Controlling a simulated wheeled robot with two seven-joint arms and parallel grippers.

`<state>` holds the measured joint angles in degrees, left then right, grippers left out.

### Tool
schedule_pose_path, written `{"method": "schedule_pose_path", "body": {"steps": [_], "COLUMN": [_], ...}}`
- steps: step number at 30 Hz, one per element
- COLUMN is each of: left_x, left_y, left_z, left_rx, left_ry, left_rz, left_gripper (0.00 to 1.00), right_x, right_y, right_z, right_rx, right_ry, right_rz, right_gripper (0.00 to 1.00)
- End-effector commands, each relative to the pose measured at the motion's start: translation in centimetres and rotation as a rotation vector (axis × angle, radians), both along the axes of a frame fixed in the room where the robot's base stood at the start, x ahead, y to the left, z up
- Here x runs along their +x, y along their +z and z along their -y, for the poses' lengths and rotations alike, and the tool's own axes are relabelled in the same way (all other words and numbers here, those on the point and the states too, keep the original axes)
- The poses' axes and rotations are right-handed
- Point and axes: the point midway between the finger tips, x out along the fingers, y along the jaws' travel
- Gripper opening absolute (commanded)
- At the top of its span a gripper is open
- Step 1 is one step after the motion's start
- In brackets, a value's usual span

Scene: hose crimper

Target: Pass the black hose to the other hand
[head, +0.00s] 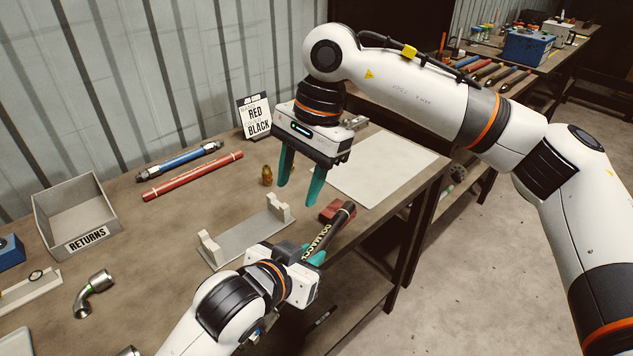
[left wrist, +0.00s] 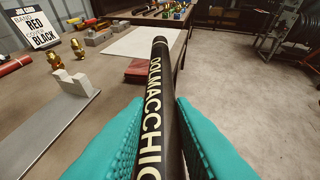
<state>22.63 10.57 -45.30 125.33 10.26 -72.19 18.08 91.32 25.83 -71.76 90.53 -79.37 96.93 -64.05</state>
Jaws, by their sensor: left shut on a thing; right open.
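The black hose (head: 333,228) has pale lettering along its side. My left gripper (head: 312,254) is shut on it near its lower end in the head view. In the left wrist view the hose (left wrist: 159,100) stands between the two teal fingers and points away from the camera. Its upper end is free, and its lower end is hidden by the gripper. My right gripper (head: 300,182) is open and empty, with its teal fingers pointing down, above and to the left of the hose's free end. It does not touch the hose.
A grey cradle (head: 245,238) with two uprights stands left of the hose. A red block (head: 333,209) lies by its free end. Blue (head: 180,160) and red (head: 192,177) hoses, a RETURNS bin (head: 75,215) and a sign (head: 254,115) are farther left and back. A pale sheet (head: 383,168) lies bare.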

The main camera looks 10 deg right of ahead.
Motion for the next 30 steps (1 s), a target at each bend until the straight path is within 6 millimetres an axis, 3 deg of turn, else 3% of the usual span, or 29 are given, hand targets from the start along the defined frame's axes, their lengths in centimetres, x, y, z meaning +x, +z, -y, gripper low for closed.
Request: {"method": "schedule_pose_path", "body": {"steps": [4,10,21,30], "left_x": [0.0,0.0,0.0,0.0], "left_y": [0.1,0.1,0.1,0.1], "left_z": [0.0,0.0,0.0,0.0], "left_rx": [-0.001,-0.002,-0.001,-0.002], "left_ry": [0.0,0.0,0.0,0.0], "left_rz": [0.002,0.002,0.002,0.002], "left_gripper": [0.0,0.0,0.0,0.0], "right_x": [-0.8,-0.9,-0.9,-0.9], "right_y": [-0.5,-1.8,-8.6,-12.1], "right_z": [1.9,2.6,2.5,2.5], "right_rx": [-0.192,-0.251,-0.245,-0.243], "right_ry": [0.142,0.183,0.18,0.177], "right_rz": [0.071,0.086,0.081,0.084], "right_gripper": [0.47,0.47,0.47,0.47]}}
